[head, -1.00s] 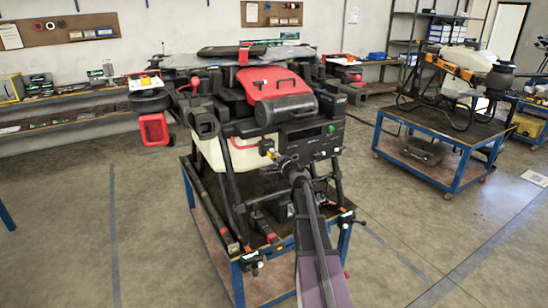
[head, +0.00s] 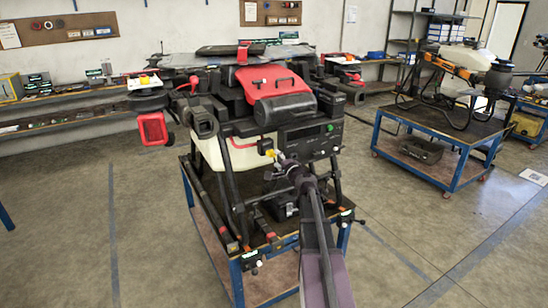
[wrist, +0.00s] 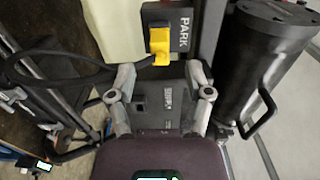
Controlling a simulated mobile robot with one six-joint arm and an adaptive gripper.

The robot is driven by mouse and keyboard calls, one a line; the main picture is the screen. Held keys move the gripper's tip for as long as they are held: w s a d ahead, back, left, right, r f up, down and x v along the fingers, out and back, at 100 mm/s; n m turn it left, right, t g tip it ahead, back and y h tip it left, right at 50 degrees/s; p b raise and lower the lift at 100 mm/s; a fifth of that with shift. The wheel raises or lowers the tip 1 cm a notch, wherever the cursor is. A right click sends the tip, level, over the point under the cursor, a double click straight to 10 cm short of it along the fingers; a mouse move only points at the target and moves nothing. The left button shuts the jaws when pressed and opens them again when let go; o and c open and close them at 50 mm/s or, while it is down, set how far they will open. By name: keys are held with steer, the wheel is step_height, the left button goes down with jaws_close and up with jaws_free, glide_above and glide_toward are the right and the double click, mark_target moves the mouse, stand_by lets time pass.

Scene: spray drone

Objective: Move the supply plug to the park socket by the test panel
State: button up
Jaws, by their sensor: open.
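The yellow supply plug (wrist: 160,46) sits against the dark block marked PARK (wrist: 183,30) and looks seated in it; the contact itself is hidden. A black cable (wrist: 70,76) loops left from the plug. In the head view the plug (head: 264,146) shows as a small yellow patch left of the test panel (head: 308,136). My gripper (wrist: 160,73) is open and empty, its fingers spread on either side just below the plug, apart from it. It also shows in the head view (head: 282,162). A dark panel with lettering (wrist: 168,97) lies between the fingers.
The drone (head: 225,120) stands on a blue-framed cart (head: 237,278). A black cylinder (wrist: 262,60) with a handle is close on the right of my gripper. A second cart (head: 440,160) stands at the right, with clear floor between.

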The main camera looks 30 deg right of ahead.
steer(key=s, duration=0.7)
steer(key=shift+s, duration=0.4)
stand_by(0.7)
steer(key=s+a+f+n+g+y, duration=0.1)
steer(key=a+f+n+g+y, duration=0.2)
steer(key=a, duration=0.5)
steer(key=s+a+f+n+g+y, duration=0.1)
steer(key=s+a+f+n+g, duration=0.25)
steer(key=a, duration=0.55)
steer(key=a+f+n+g+y, duration=0.25)
steer(key=a+f+n, duration=0.2)
steer(key=a, duration=0.35)
steer(key=s+a+f+n+g+h, duration=0.3)
steer(key=s+g, duration=0.1)
steer(key=s, duration=0.3)
steer(key=s+a+f+n+g+h, duration=0.3)
steer(key=s+a+f+n+g, duration=0.1)
steer(key=s, duration=0.4)
steer(key=shift+a+f+g, duration=0.25)
steer(key=shift+f+g, duration=0.05)
steer(key=shift+g, duration=0.2)
